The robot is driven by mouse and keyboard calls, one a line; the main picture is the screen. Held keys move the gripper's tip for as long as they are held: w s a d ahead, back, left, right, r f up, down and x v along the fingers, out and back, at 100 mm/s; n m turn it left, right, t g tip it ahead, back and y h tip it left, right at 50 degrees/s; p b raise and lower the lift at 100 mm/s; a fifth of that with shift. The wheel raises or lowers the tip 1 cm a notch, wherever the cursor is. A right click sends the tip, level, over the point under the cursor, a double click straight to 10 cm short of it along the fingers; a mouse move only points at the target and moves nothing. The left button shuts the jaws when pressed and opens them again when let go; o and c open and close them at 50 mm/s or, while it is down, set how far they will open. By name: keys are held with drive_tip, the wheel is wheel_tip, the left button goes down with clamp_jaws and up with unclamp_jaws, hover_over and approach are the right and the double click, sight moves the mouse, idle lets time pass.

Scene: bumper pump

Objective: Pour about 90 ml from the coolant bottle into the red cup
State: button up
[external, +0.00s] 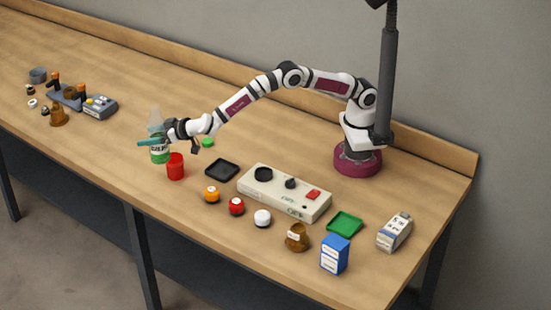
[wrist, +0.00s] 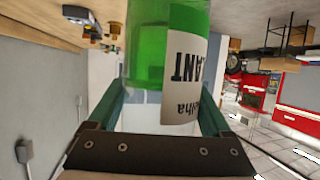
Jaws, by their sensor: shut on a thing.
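The coolant bottle (external: 160,157) is clear, with green liquid low inside and a white label. It stands about upright in the external view, just left of and behind the red cup (external: 175,168). My gripper (external: 152,142) is shut around the bottle, one teal finger showing across its front. In the wrist view, my gripper's fingers (wrist: 160,108) flank the bottle (wrist: 145,55), whose label reads upside down. The red cup stands upright on the bench; its contents cannot be made out. Whether the bottle touches the bench is unclear.
A black tray (external: 222,169) and beige console (external: 285,192) are to the right. Orange (external: 212,194), red (external: 236,206) and white (external: 262,218) round items sit in front.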

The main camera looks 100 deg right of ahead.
drive_tip(key=shift+w+a+f, duration=0.15)
drive_tip(key=shift+f, duration=0.15)
wheel_tip(320, 180, down, 13)
drive_tip(key=shift+r, duration=0.15)
idle(0.4)
drive_tip(key=m+t+y, duration=0.1)
drive_tip(key=m, duration=0.2)
drive_tip(key=a+f+m+t+y, duration=0.1)
drive_tip(key=m+y, duration=0.1)
drive_tip(key=w+a+f+m+t+y, duration=0.1)
drive_tip(key=m+y, duration=0.1)
drive_tip(key=m, duration=0.1)
drive_tip(key=shift+a+m+t, duration=0.15)
drive_tip(key=shift+m+t, duration=0.15)
drive_tip(key=shift+a+r+m+t+p, duration=0.2)
drive_tip(key=shift+m+t+p, duration=0.1)
drive_tip(key=shift+m, duration=0.3)
drive_tip(key=shift+d+r+m+y, duration=0.2)
drive_tip(key=shift+r+m+y, duration=0.1)
drive_tip(key=shift+r+m, duration=0.15)
